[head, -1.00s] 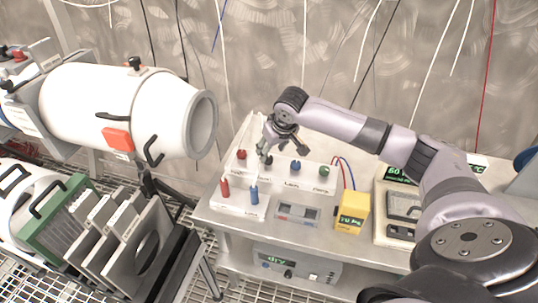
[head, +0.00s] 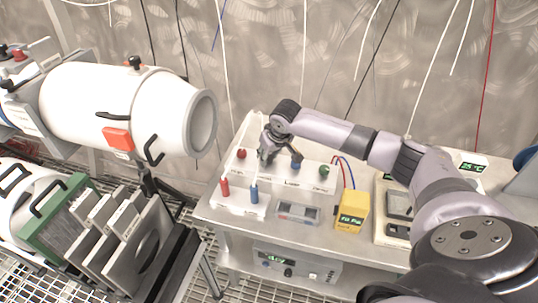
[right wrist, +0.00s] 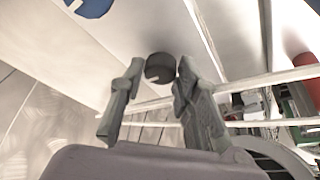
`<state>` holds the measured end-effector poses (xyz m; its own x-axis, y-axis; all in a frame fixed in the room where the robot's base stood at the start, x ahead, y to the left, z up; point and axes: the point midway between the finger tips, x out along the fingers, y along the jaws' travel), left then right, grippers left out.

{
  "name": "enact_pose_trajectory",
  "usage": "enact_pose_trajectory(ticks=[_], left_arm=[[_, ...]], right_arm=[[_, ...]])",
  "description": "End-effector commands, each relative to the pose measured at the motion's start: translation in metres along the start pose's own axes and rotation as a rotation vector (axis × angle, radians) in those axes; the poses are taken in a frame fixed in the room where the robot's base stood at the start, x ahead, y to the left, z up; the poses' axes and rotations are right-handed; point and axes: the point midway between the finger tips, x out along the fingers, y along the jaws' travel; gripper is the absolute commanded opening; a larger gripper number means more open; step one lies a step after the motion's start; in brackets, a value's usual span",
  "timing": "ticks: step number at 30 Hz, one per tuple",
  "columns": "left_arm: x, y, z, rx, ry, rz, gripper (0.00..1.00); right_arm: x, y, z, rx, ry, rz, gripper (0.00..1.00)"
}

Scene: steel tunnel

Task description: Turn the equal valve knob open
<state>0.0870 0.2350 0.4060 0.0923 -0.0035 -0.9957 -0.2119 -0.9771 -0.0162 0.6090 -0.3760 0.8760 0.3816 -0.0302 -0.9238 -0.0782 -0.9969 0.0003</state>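A white valve panel (head: 305,177) on the steel table has a red knob (head: 242,154), a blue knob (head: 295,166) and a green knob (head: 324,172) in a row. My right gripper (head: 266,157) is at the panel between the red and blue knobs and hides the black knob there in the head view. In the right wrist view the black knob (right wrist: 160,68) shows between the two fingertips of my right gripper (right wrist: 159,80). The fingers stand apart on either side of it; I cannot make out firm contact. The panel's labels are too small to read surely. My left gripper is not in view.
In front of the panel stand a red post (head: 224,187) and a blue post (head: 254,195) on a white block. A grey meter (head: 298,212) and a yellow box (head: 352,212) stand to the right. A large white cylinder (head: 130,105) is at the left.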

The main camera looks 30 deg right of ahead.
Motion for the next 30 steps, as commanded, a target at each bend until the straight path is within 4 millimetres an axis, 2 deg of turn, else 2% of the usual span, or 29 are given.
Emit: enact_pose_trajectory(ticks=[12,20,30], left_arm=[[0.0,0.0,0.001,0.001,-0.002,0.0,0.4],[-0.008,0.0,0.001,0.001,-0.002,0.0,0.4],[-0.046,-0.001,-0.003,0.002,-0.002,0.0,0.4]], right_arm=[[0.0,0.0,0.0,0.0,0.0,0.0,0.0],[-0.002,0.0,-0.001,0.028,-0.001,0.011,0.0],[-0.006,-0.003,-0.002,0.218,-0.004,0.088,0.0]])
